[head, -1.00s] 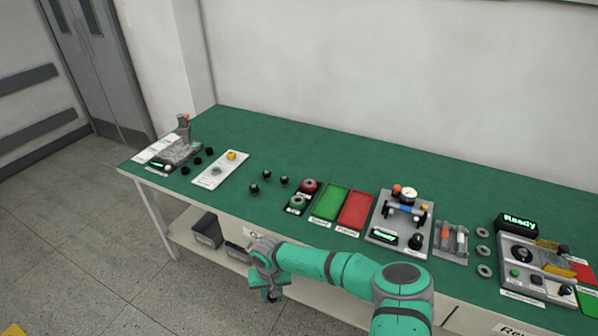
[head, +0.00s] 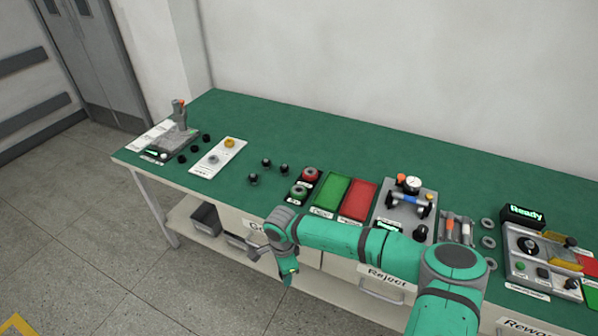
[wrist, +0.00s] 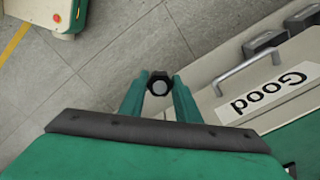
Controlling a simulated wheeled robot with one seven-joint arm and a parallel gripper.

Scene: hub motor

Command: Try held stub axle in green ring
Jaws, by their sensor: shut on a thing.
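My gripper (head: 290,276) hangs low in front of the bench's front edge in the head view. In the wrist view my gripper (wrist: 158,92) is shut on a stub axle (wrist: 159,84), a dark hexagonal piece with a pale round middle, seen end-on. The axle is hard to make out in the head view. The green ring (head: 299,192) sits on the bench, just in front of the red ring (head: 310,174). My gripper is apart from it, lower and nearer the camera.
Several dark stub axles (head: 267,163) stand left of the rings. A green tray (head: 330,193) and a red tray (head: 357,200) lie to their right, then a gauge fixture (head: 412,184). A drawer labelled Good (wrist: 268,92) is close to my gripper. The floor (head: 90,240) at left is clear.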

